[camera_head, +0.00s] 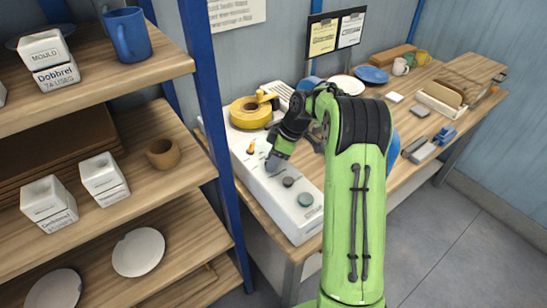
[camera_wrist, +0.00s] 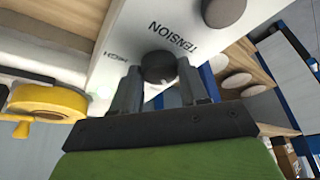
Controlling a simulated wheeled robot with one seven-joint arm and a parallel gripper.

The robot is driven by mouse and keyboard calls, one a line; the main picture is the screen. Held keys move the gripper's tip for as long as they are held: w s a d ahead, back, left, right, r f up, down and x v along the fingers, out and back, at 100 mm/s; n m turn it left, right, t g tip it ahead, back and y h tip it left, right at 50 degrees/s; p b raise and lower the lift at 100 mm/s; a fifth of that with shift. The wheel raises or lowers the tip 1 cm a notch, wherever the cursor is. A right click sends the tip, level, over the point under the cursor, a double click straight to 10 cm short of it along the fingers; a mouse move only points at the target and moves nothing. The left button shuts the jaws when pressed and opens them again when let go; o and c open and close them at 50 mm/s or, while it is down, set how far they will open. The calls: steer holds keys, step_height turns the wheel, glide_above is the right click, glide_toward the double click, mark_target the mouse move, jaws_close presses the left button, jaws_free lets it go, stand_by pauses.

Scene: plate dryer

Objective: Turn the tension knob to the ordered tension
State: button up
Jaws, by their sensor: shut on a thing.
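A dark round tension knob (camera_wrist: 158,66) sits on the white machine panel (camera_wrist: 130,35), beside the printed word TENSION and a smaller label that seems to read HIGH. My gripper (camera_wrist: 160,90) has one finger on each side of the knob and is shut on it. In the head view my gripper (camera_head: 272,163) reaches down to the top of the white machine (camera_head: 305,222) and hides the held knob. The knob's pointer mark and exact setting cannot be read.
A dark button (camera_head: 288,182) and a green button (camera_head: 305,199) sit nearer the machine's front end. A shelf (camera_head: 165,65) with a blue mug (camera_head: 127,35) stands close on the left. Two order cards (camera_head: 337,33) hang behind.

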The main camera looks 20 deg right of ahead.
steer(key=o, duration=1)
steer(key=shift+o, duration=0.2)
steer(key=p+v, duration=0.4)
steer(key=v, duration=1.1)
steer(key=shift+s+d+r, duration=0.15)
steer(key=shift+d+r, duration=0.1)
steer(key=shift+r, duration=0.1)
